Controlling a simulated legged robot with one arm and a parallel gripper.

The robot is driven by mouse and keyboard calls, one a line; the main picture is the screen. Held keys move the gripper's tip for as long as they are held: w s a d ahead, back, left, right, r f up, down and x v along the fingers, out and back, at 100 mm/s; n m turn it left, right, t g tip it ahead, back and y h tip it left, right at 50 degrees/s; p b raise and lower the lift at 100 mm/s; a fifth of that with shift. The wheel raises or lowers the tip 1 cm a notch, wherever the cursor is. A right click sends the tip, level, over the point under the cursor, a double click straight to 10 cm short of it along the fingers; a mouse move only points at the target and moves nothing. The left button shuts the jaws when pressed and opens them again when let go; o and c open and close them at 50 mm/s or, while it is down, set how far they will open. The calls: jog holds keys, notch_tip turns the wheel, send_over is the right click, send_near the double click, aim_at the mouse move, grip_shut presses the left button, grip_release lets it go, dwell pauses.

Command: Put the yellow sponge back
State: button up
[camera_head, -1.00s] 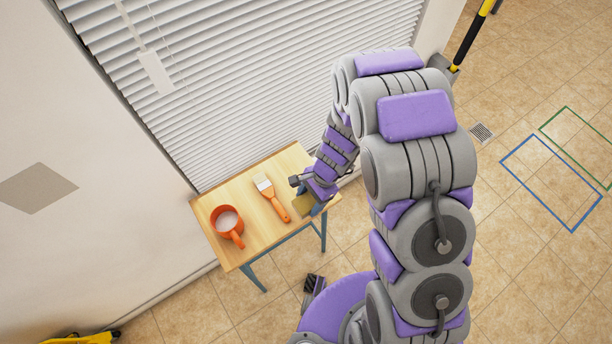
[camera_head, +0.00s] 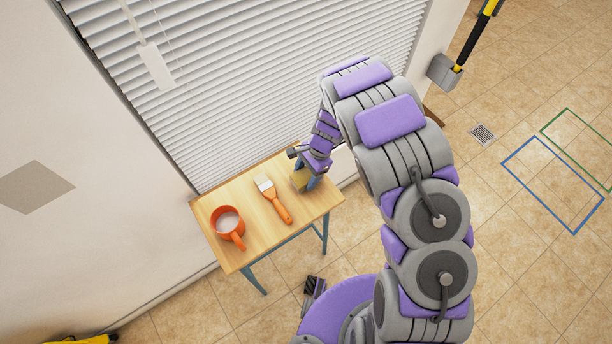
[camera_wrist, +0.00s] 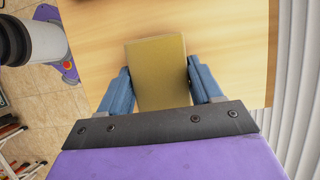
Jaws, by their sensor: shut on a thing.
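The yellow sponge (camera_wrist: 160,72) is a dull yellow block between the two blue fingers of my gripper (camera_wrist: 159,85) in the wrist view. The fingers are shut on its sides. In the head view the sponge (camera_head: 301,181) is at the right part of the small wooden table (camera_head: 240,193), with my gripper (camera_head: 309,181) at it. The wooden top lies behind the sponge in the wrist view. I cannot tell whether the sponge touches the table.
An orange brush (camera_head: 279,205) lies left of the sponge. An orange mug (camera_head: 228,224) with pale contents stands at the table's left. White blinds (camera_head: 230,90) run close behind the table. The table's front right corner is clear.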

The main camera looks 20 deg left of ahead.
jog(key=shift+a+f, duration=0.15)
jog(key=shift+f, duration=0.45)
jog(key=shift+r, duration=0.1)
jog(key=shift+c, duration=0.5)
jog(key=o, duration=1.2)
jog(key=shift+o, duration=0.2)
jog(key=p+v, duration=0.2)
jog(key=v, duration=1)
jog(key=shift+s+r, duration=0.1)
jog(key=shift+r, duration=0.05)
